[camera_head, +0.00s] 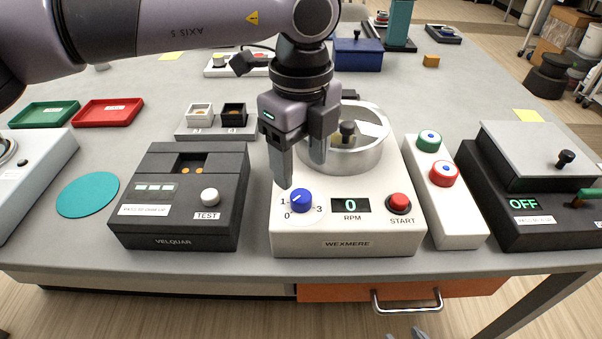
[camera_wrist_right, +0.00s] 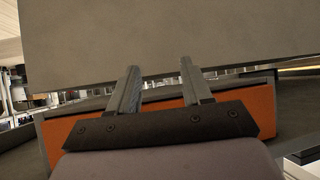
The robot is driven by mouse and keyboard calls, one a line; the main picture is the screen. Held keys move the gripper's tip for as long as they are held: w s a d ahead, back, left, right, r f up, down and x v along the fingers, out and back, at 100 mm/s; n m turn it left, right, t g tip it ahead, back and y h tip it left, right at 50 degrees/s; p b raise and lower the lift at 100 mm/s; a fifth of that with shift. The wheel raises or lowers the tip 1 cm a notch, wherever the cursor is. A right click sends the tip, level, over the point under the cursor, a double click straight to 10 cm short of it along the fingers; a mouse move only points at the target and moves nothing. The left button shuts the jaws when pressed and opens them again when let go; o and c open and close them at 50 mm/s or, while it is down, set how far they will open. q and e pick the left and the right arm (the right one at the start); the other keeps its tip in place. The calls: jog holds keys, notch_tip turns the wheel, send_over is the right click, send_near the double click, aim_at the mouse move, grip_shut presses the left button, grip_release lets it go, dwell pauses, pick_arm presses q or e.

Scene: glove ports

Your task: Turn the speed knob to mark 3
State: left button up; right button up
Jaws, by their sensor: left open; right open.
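The blue speed knob (camera_head: 301,201) is on the front of the white WEXMERE machine (camera_head: 345,243). Marks 0, 1 and 3 show around it; mark 2 is not visible. I cannot tell surely where its pointer line aims. The RPM display (camera_head: 351,205) reads 0, with a red START button (camera_head: 399,202) to its right. My left gripper (camera_head: 301,170) points down just above and behind the knob, open and empty, its fingers apart. My right gripper (camera_wrist_right: 157,78) is open and empty, facing the underside of the grey bench in the right wrist view.
A black VELQUAR box (camera_head: 180,225) stands left of the machine. A white two-button box (camera_head: 458,228) and a dark device reading OFF (camera_head: 525,232) stand to its right. A metal bowl (camera_head: 345,158) on the machine sits behind the left gripper. An orange drawer (camera_head: 335,291) is under the bench.

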aim_at(301, 195)
pick_arm(q)
notch_tip(301, 195, down, 6)
jog(key=shift+s+r+p, duration=0.1)
jog(key=shift+s+p, duration=0.05)
jog(key=shift+p, duration=0.35)
jog(key=c, duration=1)
